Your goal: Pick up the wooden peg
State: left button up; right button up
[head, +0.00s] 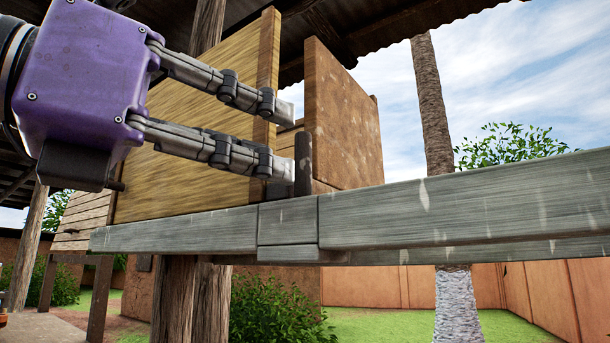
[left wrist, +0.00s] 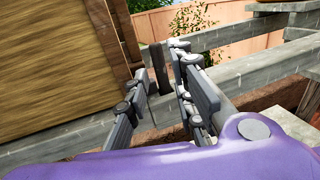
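The wooden peg appears to be the dark upright piece (head: 302,164) standing on the grey beam, at the front of the wooden panels. It also shows in the left wrist view (left wrist: 156,68), upright between the lines of my two fingers. My left gripper (head: 284,140), with its purple body, comes in from the left in the head view. Its two fingers are apart, one above the other, with the lower tip close to the peg. In the left wrist view, the fingers (left wrist: 163,78) are spread. I cannot tell whether either finger touches the peg. My right gripper is not in view.
A long grey wooden beam (head: 430,215) runs across below the gripper. Upright wooden panels (head: 345,120) stand behind it, and a straw-coloured panel (head: 200,150) is close behind the fingers. Open air lies in front and to the right above the beam.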

aim_at(296, 154)
pick_arm(q)
jog(key=shift+p+x, duration=0.35)
jog(key=shift+x, duration=1.5)
jog(key=shift+w+a, duration=0.1)
grip_shut()
jog(key=shift+r, duration=0.15)
